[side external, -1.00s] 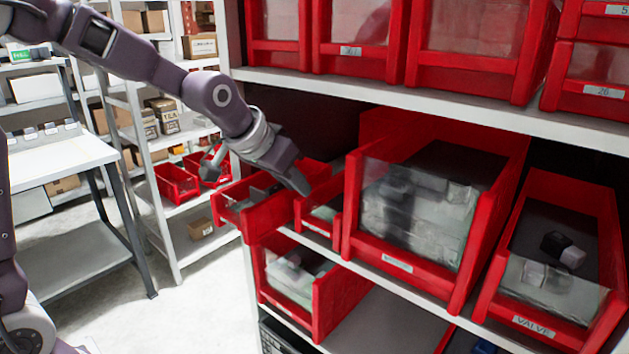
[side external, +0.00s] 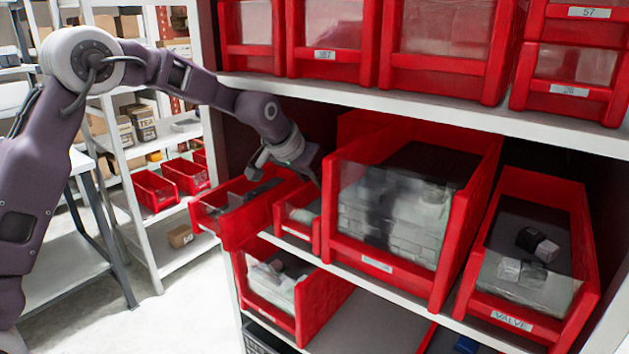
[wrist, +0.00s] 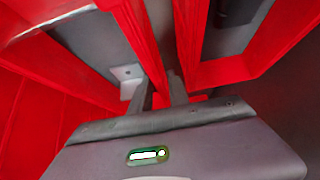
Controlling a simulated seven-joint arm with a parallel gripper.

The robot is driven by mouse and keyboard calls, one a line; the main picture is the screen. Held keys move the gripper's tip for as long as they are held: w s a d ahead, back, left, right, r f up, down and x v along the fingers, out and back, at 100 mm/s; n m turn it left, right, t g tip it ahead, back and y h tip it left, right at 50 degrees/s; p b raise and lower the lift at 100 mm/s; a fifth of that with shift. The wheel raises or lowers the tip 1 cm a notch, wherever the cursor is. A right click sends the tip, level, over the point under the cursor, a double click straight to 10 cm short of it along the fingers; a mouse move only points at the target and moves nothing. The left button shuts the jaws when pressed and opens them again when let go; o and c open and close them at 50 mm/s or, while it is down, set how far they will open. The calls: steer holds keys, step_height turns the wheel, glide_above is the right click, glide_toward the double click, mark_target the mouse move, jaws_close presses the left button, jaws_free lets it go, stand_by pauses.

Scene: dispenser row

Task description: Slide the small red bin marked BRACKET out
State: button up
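A small red bin (side external: 297,215) sits on the middle shelf between a protruding red bin and a large red bin. My gripper (side external: 315,180) is tilted down at the rear of this small bin, close to the large bin's left wall. In the wrist view, the fingers of my gripper (wrist: 158,93) reach down among red bin walls (wrist: 140,40). A red edge shows between them, but contact and grip are unclear.
The left red bin (side external: 235,222) juts past the shelf edge and holds dark parts. The large red bin (side external: 340,230) with wrapped blocks stands right, and the VALVE bin (side external: 525,328) farther right. The upper shelf (side external: 400,106) is overhead. Open floor lies at left.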

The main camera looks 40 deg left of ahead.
jaws_close()
stand_by(1.4)
